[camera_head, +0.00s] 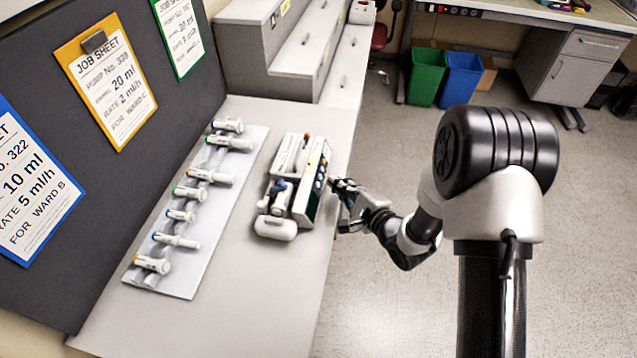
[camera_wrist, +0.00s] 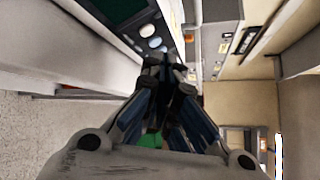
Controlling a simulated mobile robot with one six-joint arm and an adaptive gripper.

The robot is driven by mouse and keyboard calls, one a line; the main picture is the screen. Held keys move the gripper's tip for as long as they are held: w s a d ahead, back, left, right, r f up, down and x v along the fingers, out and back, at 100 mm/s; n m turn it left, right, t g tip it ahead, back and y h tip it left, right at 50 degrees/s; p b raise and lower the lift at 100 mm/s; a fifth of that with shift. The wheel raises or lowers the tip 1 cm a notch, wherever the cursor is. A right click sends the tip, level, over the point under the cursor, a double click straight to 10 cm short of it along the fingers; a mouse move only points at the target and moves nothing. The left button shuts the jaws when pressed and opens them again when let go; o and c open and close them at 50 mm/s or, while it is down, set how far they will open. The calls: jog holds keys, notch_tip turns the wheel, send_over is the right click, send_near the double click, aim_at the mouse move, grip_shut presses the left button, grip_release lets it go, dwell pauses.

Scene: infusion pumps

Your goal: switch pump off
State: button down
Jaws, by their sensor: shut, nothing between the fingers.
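The infusion pump (camera_head: 312,185) stands on the grey bench, with a syringe (camera_head: 282,196) lying along its top. Its front panel faces right, toward my arm. My gripper (camera_head: 340,186) is shut and empty at the right side of this panel, near its lower front end. In the wrist view my gripper (camera_wrist: 168,68) shows its fingertips together close to the pump's panel (camera_wrist: 140,30), beside round pale buttons (camera_wrist: 152,36). A dark green screen shows at the top left of that view. I cannot tell whether the fingertips touch a button.
A white rack (camera_head: 215,215) with several syringes lies left of the pump. Job sheets in orange (camera_head: 115,85), blue (camera_head: 35,180) and green (camera_head: 180,35) frames hang on the dark board. Grey stepped cabinets stand behind. The bench's front part is clear.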

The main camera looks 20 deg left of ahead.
jog(key=d, duration=0.1)
jog(key=d+r+p, duration=0.1)
jog(key=d, duration=0.1)
jog(key=shift+w+d+r, duration=0.2)
jog(key=shift+w+r, duration=0.1)
jog(key=shift+w, duration=0.1)
dwell(0.7)
jog(key=w+d+r+n+t+h, duration=0.25)
jog(key=w+d+r+h, duration=0.3)
jog(key=d+r, duration=0.4)
jog(key=s+d+r+n+h, duration=0.4)
jog(key=d+r, duration=0.3)
jog(key=d, duration=0.4)
jog(key=s+d+r+g+h, duration=0.35)
jog(key=s+d, duration=0.35)
jog(key=s, duration=0.4)
jog(key=s+n+g, duration=0.1)
jog(key=s+n, duration=0.1)
jog(key=s, duration=0.7)
jog(key=s+d+r+n+g, duration=0.1)
jog(key=s+n+g, duration=0.1)
jog(key=s, duration=0.7)
jog(key=shift+s+d+r+n, duration=0.15)
jog(key=shift+d+r+n, duration=0.15)
jog(key=shift+n, duration=0.15)
